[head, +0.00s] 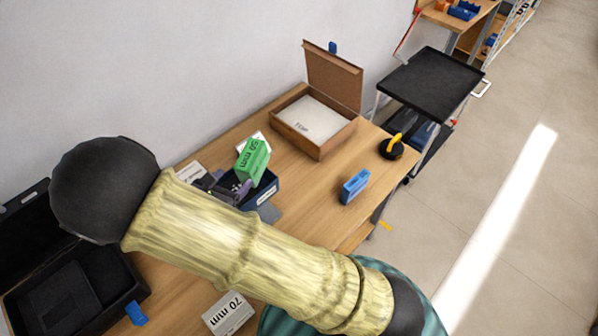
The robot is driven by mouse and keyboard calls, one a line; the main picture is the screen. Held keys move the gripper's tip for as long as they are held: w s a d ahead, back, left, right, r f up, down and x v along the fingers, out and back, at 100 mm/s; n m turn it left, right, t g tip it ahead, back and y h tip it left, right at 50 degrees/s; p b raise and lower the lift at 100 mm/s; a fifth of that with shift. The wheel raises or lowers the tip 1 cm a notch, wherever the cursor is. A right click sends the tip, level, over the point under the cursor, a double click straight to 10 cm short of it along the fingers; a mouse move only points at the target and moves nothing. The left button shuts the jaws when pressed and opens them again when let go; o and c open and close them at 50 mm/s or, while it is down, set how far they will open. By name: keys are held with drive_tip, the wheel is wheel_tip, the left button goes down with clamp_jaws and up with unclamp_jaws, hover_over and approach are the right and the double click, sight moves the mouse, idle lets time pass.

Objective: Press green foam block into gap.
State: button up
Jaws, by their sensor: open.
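The green foam block (253,161), with "50 mm" on its face, stands tilted at the dark blue bin (266,190), rising above its rim. What looks like my gripper (232,189), dark grey and purple, is just below and left of the block, partly hidden behind my sleeved arm. It is open; whether its fingers touch the block I cannot tell. An open cardboard box (323,144) at the back holds a white pad (313,118) marked "TOP". I cannot make out a clear gap from here.
A white "70 mm" block (229,312) is at the front. An open black case (71,292) is at left. A black cart (430,82) stands beyond the table.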

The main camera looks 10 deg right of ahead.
drive_tip(key=s+d+r+m+g+y, duration=0.2)
drive_tip(key=s+d+r+m+g, duration=0.1)
drive_tip(key=d+m, duration=0.4)
drive_tip(key=s+d+r+m+g+y, duration=0.2)
drive_tip(key=d+m, duration=0.5)
drive_tip(key=m, duration=0.5)
drive_tip(key=s+d+r+m+g+y, duration=0.3)
drive_tip(key=s+d+m, duration=0.1)
drive_tip(key=d+m, duration=0.4)
drive_tip(key=shift+r+m+g, duration=0.3)
drive_tip(key=shift+r+m, duration=0.1)
drive_tip(key=shift+m, duration=0.6)
drive_tip(key=shift+s, duration=0.1)
